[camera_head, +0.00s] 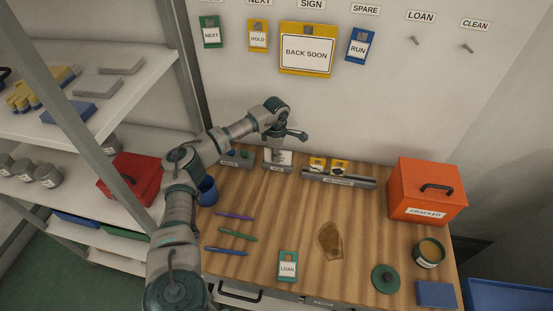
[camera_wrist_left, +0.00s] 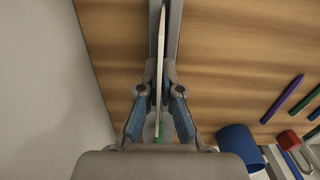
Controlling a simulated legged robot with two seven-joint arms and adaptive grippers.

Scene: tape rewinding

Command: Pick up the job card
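The job card is the white card (camera_head: 283,157) standing in a small grey holder (camera_head: 278,167) at the back of the wooden bench. In the left wrist view the card (camera_wrist_left: 160,45) shows nearly edge-on as a thin pale strip between the fingers. My left gripper (camera_head: 288,137) is over the holder at the card's upper part. In the left wrist view its fingers (camera_wrist_left: 160,74) are drawn close together on both sides of the card and look shut on it. The card's lower part is in the holder. My right gripper is not in view.
A grey rack with yellow-topped items (camera_head: 340,180) stands right of the holder. A blue cup (camera_head: 207,190), several pens (camera_head: 237,234), a green LOAN tag (camera_head: 288,266), a brown stain (camera_head: 330,241), an orange CRACKED box (camera_head: 427,190) and an open tin (camera_head: 429,252) are on the bench.

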